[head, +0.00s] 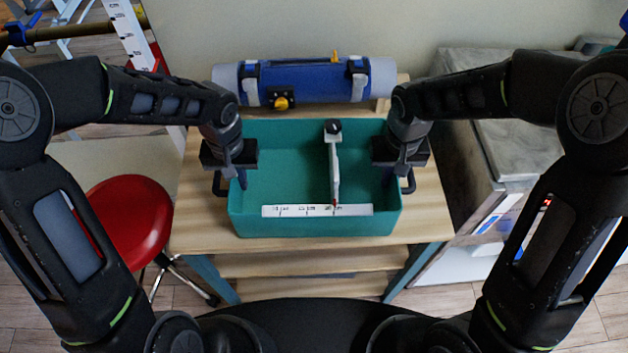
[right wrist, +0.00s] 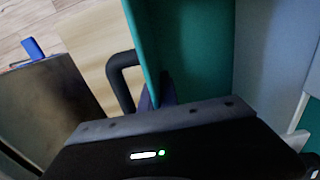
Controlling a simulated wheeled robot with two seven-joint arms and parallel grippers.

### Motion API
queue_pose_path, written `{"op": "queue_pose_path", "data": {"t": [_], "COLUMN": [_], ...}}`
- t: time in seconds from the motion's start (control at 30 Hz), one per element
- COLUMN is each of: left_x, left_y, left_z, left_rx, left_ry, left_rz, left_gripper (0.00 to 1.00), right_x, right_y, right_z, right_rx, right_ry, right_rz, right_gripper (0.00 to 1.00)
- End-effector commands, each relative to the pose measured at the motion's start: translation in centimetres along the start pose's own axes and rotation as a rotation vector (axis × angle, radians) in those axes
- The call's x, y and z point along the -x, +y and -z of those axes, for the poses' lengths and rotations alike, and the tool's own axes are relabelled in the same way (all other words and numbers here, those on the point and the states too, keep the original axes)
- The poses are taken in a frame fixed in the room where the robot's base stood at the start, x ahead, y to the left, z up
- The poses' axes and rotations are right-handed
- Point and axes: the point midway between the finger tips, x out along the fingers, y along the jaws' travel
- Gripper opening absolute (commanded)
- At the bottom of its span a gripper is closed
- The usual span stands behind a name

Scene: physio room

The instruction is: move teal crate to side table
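The teal crate (head: 318,228) is upright over a light wooden table (head: 428,215); I cannot tell whether its base touches the top. A white L-shaped measuring tool (head: 334,170) with a black knob lies in it. My left gripper (head: 241,179) is at the crate's left wall and my right gripper (head: 387,177) at its right wall, each by a black side handle. In the right wrist view, dark fingers (right wrist: 156,96) sit on both sides of the teal wall (right wrist: 146,50), closed on it. The left gripper's outer finger is mostly hidden, but its pose mirrors the right.
A blue and grey roll (head: 310,82) with straps lies behind the crate. A grey stone-topped cabinet (head: 520,150) stands right of the table. A red round stool (head: 130,220) stands to the left. The wooden table has lower shelves (head: 310,263).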

Motion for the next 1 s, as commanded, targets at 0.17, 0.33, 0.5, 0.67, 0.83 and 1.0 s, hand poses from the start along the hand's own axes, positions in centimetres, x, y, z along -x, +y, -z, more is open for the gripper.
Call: {"op": "queue_pose_path", "data": {"t": [0.17,0.33,0.5,0.67,0.83,1.0], "left_x": [0.9,2.4,4.1,5.0,5.1,5.0], "left_y": [0.0,0.1,0.1,0.1,0.1,0.1], "left_z": [0.1,0.0,0.0,0.0,0.0,0.0], "left_rx": [0.0,0.0,0.0,0.0,0.0,0.0], "left_ry": [0.002,0.001,0.001,0.001,0.001,0.001], "left_rz": [-0.001,-0.001,-0.001,-0.001,-0.001,-0.001], "left_gripper": [0.0,0.0,0.0,0.0,0.0,0.0], "right_x": [0.9,2.4,4.0,4.9,5.1,5.0], "right_y": [0.0,0.0,0.0,0.0,0.0,0.0], "right_z": [0.1,0.1,0.0,0.0,0.0,0.0], "right_rx": [0.0,0.0,0.0,0.0,0.0,0.0], "right_ry": [0.002,0.001,0.001,0.001,0.001,0.001], "right_rz": [0.001,0.001,0.001,0.001,0.001,0.001], "right_gripper": [0.0,0.0,0.0,0.0,0.0,0.0]}}
